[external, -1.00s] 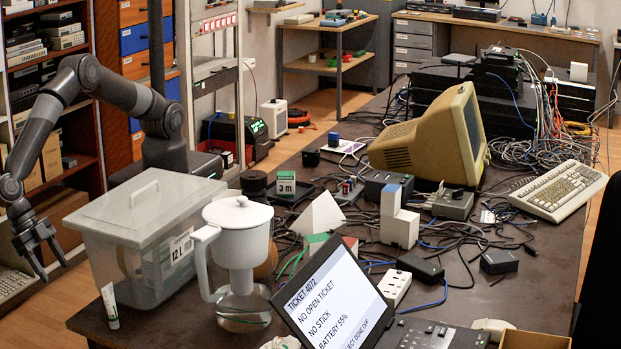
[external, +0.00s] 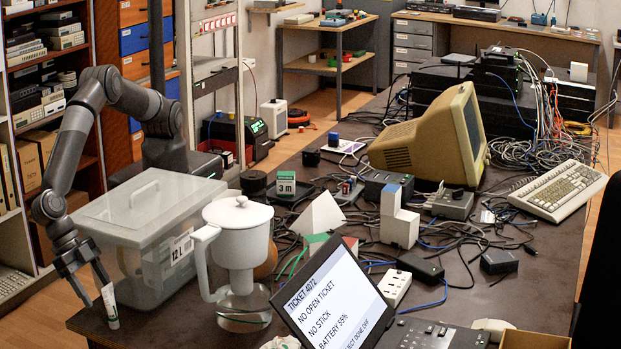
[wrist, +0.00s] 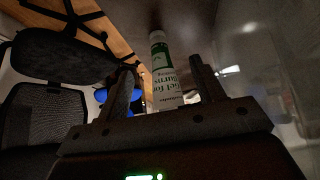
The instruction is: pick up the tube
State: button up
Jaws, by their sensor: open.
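The tube (external: 110,306) is small and white with a dark green end. It stands upright at the near left corner of the table (external: 160,328), in front of the clear storage box. My gripper (external: 96,290) is open, with its fingers pointing down at the tube. In the wrist view the tube (wrist: 163,75) shows between my two open fingers (wrist: 165,88), with green bands and the words "Gel for Burns". I cannot tell whether either finger touches it.
The lidded clear box (external: 150,240) stands close behind my gripper. A white jug (external: 236,250) with a handle stands to the right of it. A tilted screen (external: 335,298) is farther right. The floor left of the table corner is free.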

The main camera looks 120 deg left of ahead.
aim_at(106, 288)
jog(key=shift+w, duration=0.5)
jog(key=w, duration=0.2)
jog(key=w+f, duration=0.1)
jog(key=w, duration=0.1)
jog(key=shift+w, duration=0.1)
jog(key=c, duration=1.1)
